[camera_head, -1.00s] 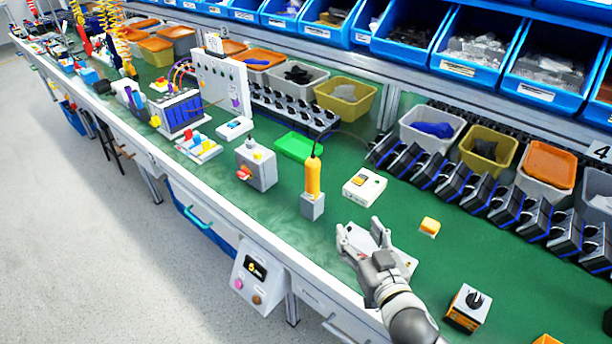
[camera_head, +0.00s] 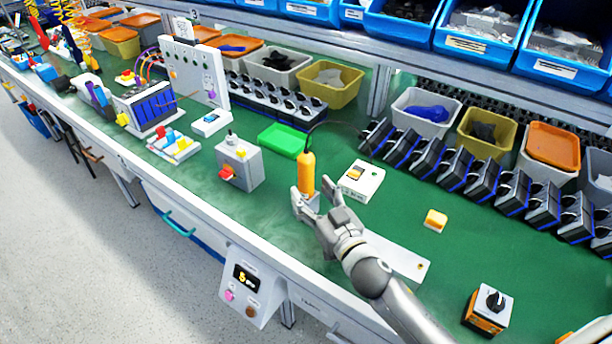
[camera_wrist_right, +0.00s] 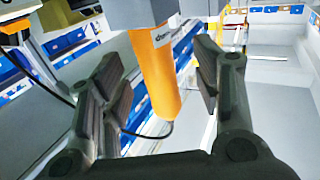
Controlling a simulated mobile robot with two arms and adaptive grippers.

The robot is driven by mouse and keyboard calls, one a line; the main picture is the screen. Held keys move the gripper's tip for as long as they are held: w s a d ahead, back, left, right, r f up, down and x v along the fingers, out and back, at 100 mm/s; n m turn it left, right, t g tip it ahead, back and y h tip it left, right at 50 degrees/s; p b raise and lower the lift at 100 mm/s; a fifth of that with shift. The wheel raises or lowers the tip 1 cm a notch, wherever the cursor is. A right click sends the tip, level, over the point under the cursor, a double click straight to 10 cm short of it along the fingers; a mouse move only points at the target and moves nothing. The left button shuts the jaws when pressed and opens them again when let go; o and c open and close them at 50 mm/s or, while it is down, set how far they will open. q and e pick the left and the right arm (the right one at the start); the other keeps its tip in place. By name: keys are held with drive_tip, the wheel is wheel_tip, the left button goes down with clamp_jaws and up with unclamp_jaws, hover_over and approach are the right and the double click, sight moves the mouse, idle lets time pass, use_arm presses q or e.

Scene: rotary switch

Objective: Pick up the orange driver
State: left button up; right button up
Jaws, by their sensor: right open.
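The orange driver (camera_head: 306,174) stands upright in a small grey holder (camera_head: 311,199) on the green bench, with a dark cable at its top. My right gripper (camera_head: 318,194) is at the driver's lower part, its fingers apart. In the right wrist view the orange driver (camera_wrist_right: 156,75) lies between the two open fingers of the right gripper (camera_wrist_right: 160,92), with a gap visible on both sides. The holder is partly hidden by the fingers. My left gripper is not in view.
A grey box with a red knob (camera_head: 240,165) stands left of the driver. A white box (camera_head: 361,181) stands close on its right, and a green tray (camera_head: 283,140) behind. A white plate (camera_head: 398,259) lies under my right arm. A yellow button (camera_head: 436,220) sits further right.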

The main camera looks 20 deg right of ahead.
sight(310, 186)
drive_tip(key=w, duration=0.4)
drive_tip(key=shift+w+a+r+p, duration=0.1)
drive_tip(key=shift+w+a+p, duration=0.15)
drive_tip(key=shift+p, duration=0.1)
drive_tip(key=shift+r, duration=0.1)
clamp_jaws()
